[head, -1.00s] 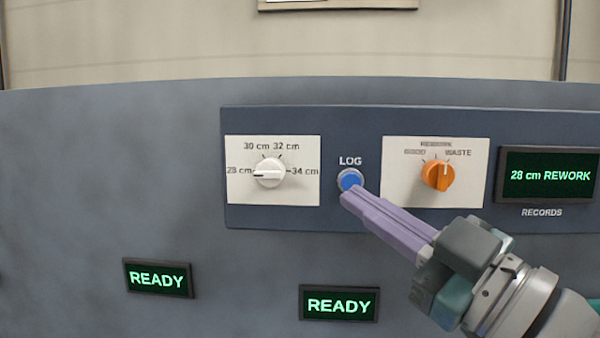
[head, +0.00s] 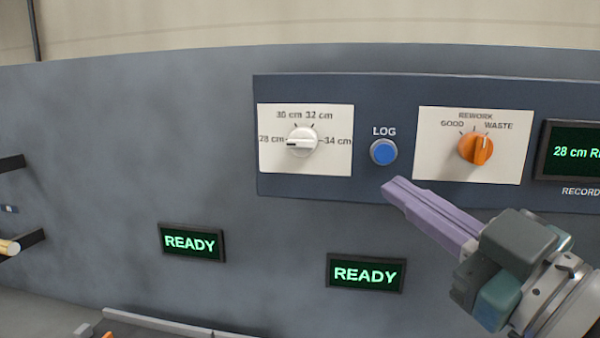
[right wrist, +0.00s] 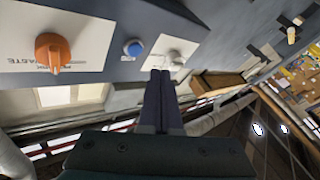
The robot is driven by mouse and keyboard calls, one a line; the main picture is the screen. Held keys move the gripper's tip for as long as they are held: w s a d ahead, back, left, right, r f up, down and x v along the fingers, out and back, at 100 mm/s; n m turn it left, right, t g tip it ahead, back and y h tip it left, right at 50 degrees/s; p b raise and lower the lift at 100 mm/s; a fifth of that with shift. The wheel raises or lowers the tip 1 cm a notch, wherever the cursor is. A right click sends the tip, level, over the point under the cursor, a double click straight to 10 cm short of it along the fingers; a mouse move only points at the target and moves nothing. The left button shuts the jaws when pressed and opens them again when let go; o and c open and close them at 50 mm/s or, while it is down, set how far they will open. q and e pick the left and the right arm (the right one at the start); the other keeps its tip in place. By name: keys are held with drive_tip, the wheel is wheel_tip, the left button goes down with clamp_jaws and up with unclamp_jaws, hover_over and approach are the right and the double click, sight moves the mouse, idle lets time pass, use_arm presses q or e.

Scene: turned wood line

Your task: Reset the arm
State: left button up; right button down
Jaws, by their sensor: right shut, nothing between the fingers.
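My right gripper (head: 390,190) is shut and empty, its purple fingers together. In the head view it is in front of the panel, with its tips a little below the blue LOG button (head: 384,152) and apart from it. In the right wrist view the closed fingers (right wrist: 160,75) point at the panel, and the button (right wrist: 133,48) is to their upper left. The white length dial (head: 302,141) has its mark toward 28 cm. My left gripper is out of view.
A dark records display (head: 575,152), cut off at the right edge, reads 28 cm and part of a word. Two READY displays (head: 191,242) (head: 366,273) are lower on the grey wall. A pale rod end (head: 8,247) and dark brackets stick out at the left edge.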

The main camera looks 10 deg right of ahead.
drive_tip(key=s+d+f+m+g+h, duration=0.4)
drive_tip(key=s+f+m+g+h, duration=0.3)
drive_tip(key=f, duration=0.6)
drive_tip(key=s+f+g, duration=0.3)
drive_tip(key=s+g, duration=0.1)
drive_tip(key=s, duration=0.5)
drive_tip(key=s+f+g, duration=0.2)
drive_tip(key=s+g, duration=0.2)
drive_tip(key=s, duration=0.4)
wheel_tip(320, 180, up, 28)
drive_tip(key=p, duration=2.7)
drive_tip(key=shift+f+p, duration=0.25)
drive_tip(key=shift+p, duration=0.1)
drive_tip(key=shift+d, duration=0.1)
